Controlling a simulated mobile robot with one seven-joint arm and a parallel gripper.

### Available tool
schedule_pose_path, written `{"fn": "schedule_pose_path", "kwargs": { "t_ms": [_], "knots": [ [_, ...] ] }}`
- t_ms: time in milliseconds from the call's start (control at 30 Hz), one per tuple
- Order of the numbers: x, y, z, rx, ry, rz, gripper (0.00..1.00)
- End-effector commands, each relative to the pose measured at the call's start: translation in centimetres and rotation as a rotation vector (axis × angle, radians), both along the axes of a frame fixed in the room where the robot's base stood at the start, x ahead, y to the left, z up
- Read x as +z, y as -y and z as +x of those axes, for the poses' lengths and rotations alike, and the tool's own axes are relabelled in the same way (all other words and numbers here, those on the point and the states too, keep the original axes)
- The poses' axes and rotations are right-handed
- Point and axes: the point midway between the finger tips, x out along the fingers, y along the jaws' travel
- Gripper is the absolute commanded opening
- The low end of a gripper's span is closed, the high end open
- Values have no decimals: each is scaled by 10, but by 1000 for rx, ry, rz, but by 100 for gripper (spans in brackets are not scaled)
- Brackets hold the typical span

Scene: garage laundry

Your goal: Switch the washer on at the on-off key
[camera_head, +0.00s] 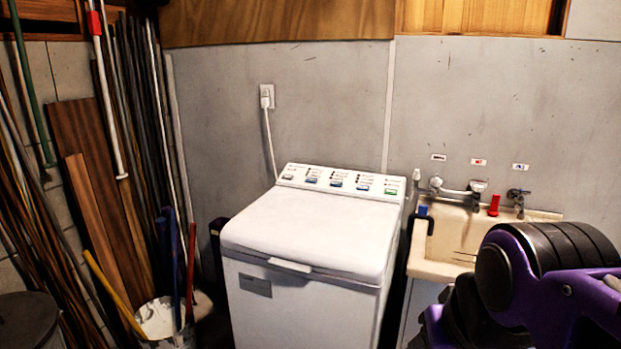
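The white top-loading washer (305,232) stands against the grey wall in the middle of the view, its lid closed. Its control panel (325,173) runs along the back top edge, tilted toward me. The panel carries a row of several small keys, with blue ones (312,180) toward the left and middle and a green one (391,190) at the right end. Their labels are too small to read, so I cannot tell which is the on-off key. Purple and black links of my arm fill the lower right corner. My gripper is not in view.
A cream sink (437,268) with taps and a red bottle (494,205) stands right of the washer, partly behind my arm. A white bucket (160,322) holding poles stands left; planks and poles lean behind it. A cord (269,140) hangs from a wall socket.

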Motion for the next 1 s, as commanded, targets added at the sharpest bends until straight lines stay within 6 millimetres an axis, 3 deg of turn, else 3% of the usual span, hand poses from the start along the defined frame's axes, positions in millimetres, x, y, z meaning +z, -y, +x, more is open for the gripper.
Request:
{"fn": "schedule_pose_path", "kwargs": {
  "t_ms": [67, 333, 1000],
  "knots": [
    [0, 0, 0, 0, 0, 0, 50],
    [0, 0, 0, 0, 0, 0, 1],
    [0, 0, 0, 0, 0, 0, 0]
  ]
}}
